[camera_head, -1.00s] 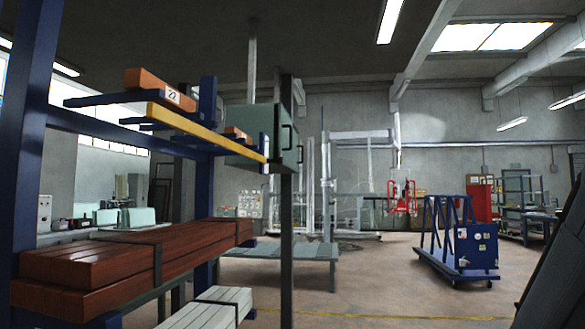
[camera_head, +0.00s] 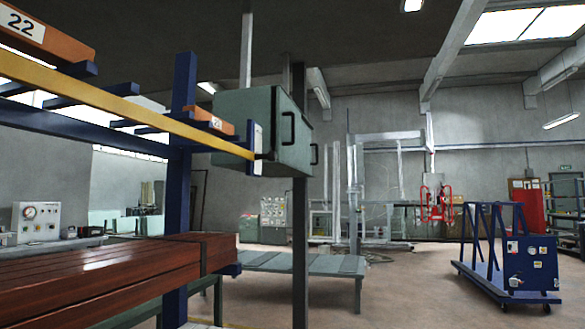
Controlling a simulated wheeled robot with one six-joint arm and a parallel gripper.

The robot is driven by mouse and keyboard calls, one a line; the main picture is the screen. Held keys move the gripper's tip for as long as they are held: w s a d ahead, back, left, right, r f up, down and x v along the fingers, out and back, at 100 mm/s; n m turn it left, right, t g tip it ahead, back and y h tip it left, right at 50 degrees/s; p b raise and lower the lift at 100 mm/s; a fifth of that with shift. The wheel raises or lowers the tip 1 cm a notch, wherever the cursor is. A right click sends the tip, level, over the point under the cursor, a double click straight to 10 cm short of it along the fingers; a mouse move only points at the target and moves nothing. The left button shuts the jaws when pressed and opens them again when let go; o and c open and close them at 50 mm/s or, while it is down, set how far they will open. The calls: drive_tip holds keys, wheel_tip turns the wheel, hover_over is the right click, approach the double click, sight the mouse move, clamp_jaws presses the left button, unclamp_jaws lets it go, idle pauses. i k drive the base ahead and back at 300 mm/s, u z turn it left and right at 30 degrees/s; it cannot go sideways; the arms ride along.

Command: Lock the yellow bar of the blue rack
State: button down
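The blue rack (camera_head: 180,180) stands on the left, with blue arms sticking out at its upper level. The yellow bar (camera_head: 130,110) runs across the front of these arms, from the upper left edge of the picture to a small blue end post (camera_head: 251,148) with a white plate. I cannot tell from here whether the bar is latched at that end. Orange-brown beams (camera_head: 45,33) with number labels lie on the arms behind the bar. My gripper is not in view.
Strapped dark red beams (camera_head: 110,275) fill the lower rack level. A green cabinet (camera_head: 262,130) and a dark post (camera_head: 299,220) stand just beyond the bar's right end. A blue wheeled cart (camera_head: 505,250) stands right.

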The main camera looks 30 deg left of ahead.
sight(13, 68)
drive_tip(key=u, duration=0.4)
drive_tip(key=i, duration=0.85)
drive_tip(key=u, duration=1.25)
drive_tip(key=i, duration=0.55)
drive_tip(key=u, duration=0.45)
